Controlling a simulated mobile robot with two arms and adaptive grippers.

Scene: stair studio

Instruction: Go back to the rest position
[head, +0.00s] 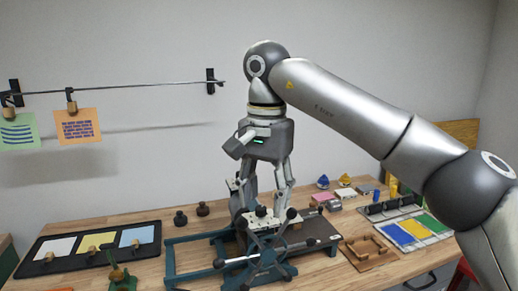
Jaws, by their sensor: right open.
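My right arm comes in from the right and bends down at the middle. My right gripper (262,196) points down with its two fingers apart and nothing visible between them. Its fingertips are just above or in front of a teal-framed press (172,259) with a dark spoked handwheel (262,262); whether they touch it I cannot tell. My left gripper is out of view.
A dark tray (30,269) with several coloured cards lies at left. Two dark knobs (181,218) stand behind it. A wooden frame (367,254) and coloured panels (410,232) lie at right. Paper notes (77,127) hang from a wall rod (140,88). The wall space above is open.

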